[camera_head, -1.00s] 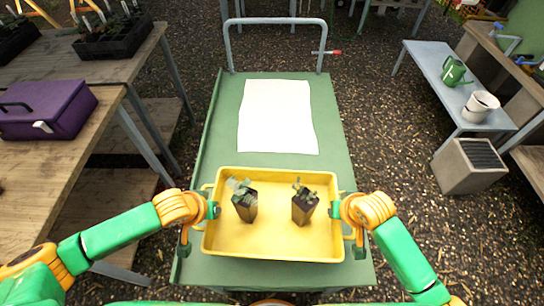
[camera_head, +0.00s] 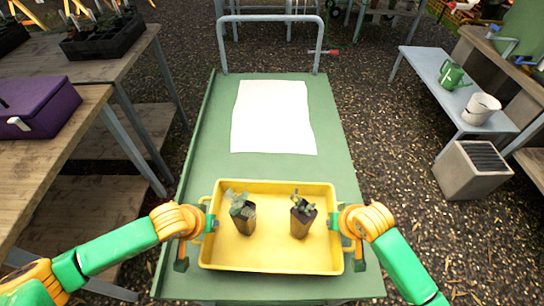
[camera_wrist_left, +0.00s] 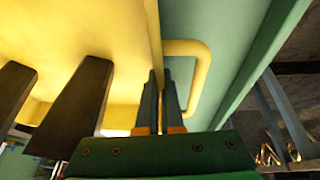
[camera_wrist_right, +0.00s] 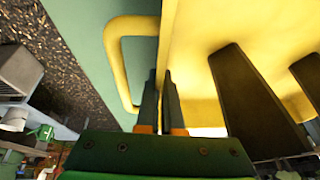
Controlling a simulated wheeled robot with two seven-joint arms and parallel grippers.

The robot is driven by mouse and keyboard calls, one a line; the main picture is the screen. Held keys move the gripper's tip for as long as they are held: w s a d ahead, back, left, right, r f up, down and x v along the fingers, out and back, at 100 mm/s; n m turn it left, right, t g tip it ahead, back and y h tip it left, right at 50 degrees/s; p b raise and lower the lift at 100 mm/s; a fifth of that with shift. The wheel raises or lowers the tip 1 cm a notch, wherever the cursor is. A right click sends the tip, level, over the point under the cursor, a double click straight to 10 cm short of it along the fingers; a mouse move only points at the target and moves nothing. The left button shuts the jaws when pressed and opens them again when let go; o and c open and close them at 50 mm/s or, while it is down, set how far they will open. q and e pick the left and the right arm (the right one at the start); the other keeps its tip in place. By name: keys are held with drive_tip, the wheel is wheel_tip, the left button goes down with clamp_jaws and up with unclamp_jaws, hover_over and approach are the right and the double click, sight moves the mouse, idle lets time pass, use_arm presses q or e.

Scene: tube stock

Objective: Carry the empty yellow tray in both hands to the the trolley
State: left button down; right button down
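The yellow tray (camera_head: 270,264) is level over the near end of the green trolley (camera_head: 200,160) in the head view. It is not empty: two dark pots with small plants, one left (camera_head: 243,215) and one right (camera_head: 302,217), stand in it. I cannot tell whether its underside touches the trolley top. My left gripper (camera_head: 211,222) is at the tray's left end and my right gripper (camera_head: 334,221) at its right end. In the wrist views, the left fingers (camera_wrist_left: 160,105) and right fingers (camera_wrist_right: 163,105) are close together on the tray's end walls, beside its loop handles.
A white sheet (camera_head: 273,117) lies flat on the trolley beyond the tray. The trolley's push bar (camera_head: 270,18) stands at the far end. A wooden bench with a purple box (camera_head: 40,108) is at left. A grey bench (camera_head: 425,75) and a grey bin (camera_head: 472,170) are at right.

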use_arm(q)
drive_tip(key=c, duration=1.1)
unclamp_jaws()
drive_tip(key=shift+a+f, duration=0.1)
drive_tip(key=shift+f, duration=0.2)
use_arm(e)
drive_tip(key=c, duration=1.1)
unclamp_jaws()
drive_tip(key=shift+f, duration=0.25)
use_arm(q)
drive_tip(key=shift+o, duration=0.2)
use_arm(e)
drive_tip(key=shift+o, duration=0.2)
drive_tip(key=shift+s+r, duration=0.1)
drive_tip(key=shift+r, duration=0.2)
use_arm(q)
drive_tip(key=v, duration=1.2)
use_arm(e)
drive_tip(key=v, duration=1.1)
use_arm(q)
drive_tip(key=shift+s, duration=0.15)
use_arm(e)
drive_tip(key=shift+s+r, duration=0.1)
drive_tip(key=shift+s, duration=0.05)
